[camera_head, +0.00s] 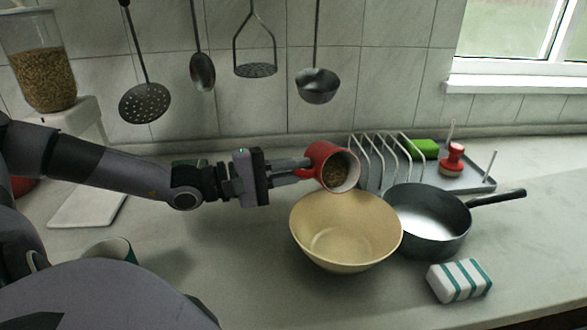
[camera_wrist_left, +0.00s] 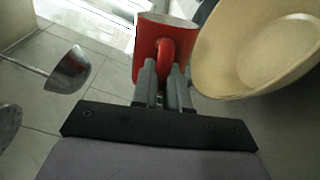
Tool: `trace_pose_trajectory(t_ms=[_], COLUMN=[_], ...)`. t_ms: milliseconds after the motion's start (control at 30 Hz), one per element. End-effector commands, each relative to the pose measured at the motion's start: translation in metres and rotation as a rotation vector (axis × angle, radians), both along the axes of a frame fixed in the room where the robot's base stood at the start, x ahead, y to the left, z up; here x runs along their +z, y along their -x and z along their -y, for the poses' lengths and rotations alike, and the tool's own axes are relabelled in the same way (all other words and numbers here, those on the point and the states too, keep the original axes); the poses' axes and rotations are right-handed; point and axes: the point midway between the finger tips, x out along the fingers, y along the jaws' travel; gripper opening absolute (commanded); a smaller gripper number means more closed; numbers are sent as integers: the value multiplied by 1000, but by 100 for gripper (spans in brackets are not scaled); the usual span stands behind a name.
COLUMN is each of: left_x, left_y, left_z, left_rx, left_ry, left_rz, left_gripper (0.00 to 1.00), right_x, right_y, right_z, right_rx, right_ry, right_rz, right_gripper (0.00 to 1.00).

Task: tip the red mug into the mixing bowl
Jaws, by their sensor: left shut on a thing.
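The red mug (camera_head: 322,157) is held by my left gripper (camera_head: 305,168) above the back rim of the mixing bowl (camera_head: 345,225). The mug is tilted, with its open mouth facing right and toward the camera. Brown grains show inside it. In the left wrist view, the gripper's fingers (camera_wrist_left: 163,82) are shut on the handle of the mug (camera_wrist_left: 150,42). The cream mixing bowl (camera_wrist_left: 235,50) shows there on the right. The visible inside of the bowl looks empty. My right gripper is in neither view.
A dark pan (camera_head: 430,215) stands right of the bowl. A wire rack (camera_head: 385,160) is behind it. A striped sponge (camera_head: 459,280) lies front right. A cup (camera_head: 112,250) stands front left. Utensils such as a ladle (camera_head: 317,85) hang on the wall.

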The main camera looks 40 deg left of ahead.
Motion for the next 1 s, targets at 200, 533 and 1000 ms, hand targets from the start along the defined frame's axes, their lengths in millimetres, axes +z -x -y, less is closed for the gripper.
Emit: trace_pose_trajectory(t_ms=[200,533,1000], left_x=[5,4,0], left_y=[3,7,10], left_z=[5,12,17], left_rx=[-1,0,0], left_ry=[-40,-109,-258], left_rz=[28,68,158], left_gripper=[0,0,0], right_x=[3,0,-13], right_y=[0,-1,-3], right_z=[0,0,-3], right_rx=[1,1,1], right_ry=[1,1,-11], right_rz=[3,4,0], right_gripper=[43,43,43])
